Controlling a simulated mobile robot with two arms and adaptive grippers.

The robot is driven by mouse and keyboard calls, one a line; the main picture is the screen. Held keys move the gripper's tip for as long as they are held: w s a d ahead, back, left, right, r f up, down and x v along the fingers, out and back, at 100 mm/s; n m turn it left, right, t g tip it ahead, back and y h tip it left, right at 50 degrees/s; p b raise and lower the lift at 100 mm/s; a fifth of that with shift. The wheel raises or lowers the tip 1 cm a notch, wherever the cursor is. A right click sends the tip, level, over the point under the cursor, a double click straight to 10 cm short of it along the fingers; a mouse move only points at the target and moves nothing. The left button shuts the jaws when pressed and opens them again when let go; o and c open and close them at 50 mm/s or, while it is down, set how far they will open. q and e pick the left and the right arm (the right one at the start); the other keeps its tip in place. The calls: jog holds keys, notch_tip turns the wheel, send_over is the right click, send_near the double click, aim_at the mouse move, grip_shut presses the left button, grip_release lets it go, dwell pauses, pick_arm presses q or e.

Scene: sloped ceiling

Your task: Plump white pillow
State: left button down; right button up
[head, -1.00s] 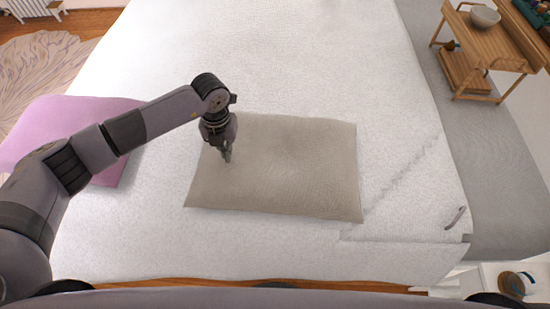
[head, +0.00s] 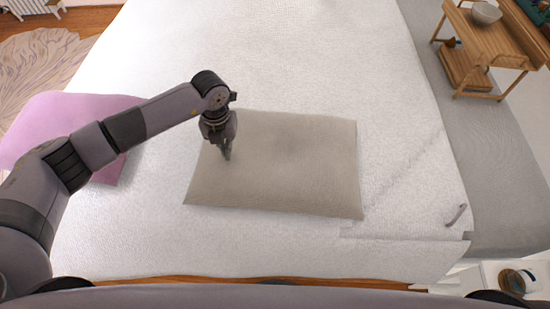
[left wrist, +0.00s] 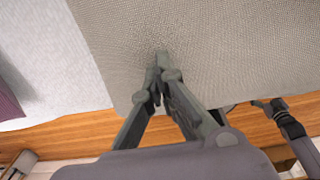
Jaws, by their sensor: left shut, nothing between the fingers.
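A grey-beige pillow (head: 285,165) lies flat on the white bed in the head view. No plainly white pillow shows. A pink-lilac pillow (head: 75,125) lies at the bed's left edge, partly behind my left arm. My left gripper (head: 226,155) points down at the left part of the grey-beige pillow, its fingers shut and empty. In the left wrist view the shut fingertips (left wrist: 160,58) are over the grey-beige pillow (left wrist: 230,45). I cannot tell whether they touch its surface.
The white bed (head: 290,60) fills the middle, with bare room beyond the pillow. A small grey-handled item (head: 456,214) lies near its right front corner. A wooden cart (head: 478,50) with a bowl (head: 486,13) stands at the right. A round rug (head: 40,60) lies at the left.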

pick_arm(q)
jog(key=shift+f+b, duration=0.75)
jog(key=shift+f, duration=0.25)
jog(key=shift+r, duration=0.1)
jog(key=shift+r+p, duration=1)
jog(key=shift+r, duration=0.4)
notch_tip(320, 180, up, 5)
jog(key=p, duration=0.3)
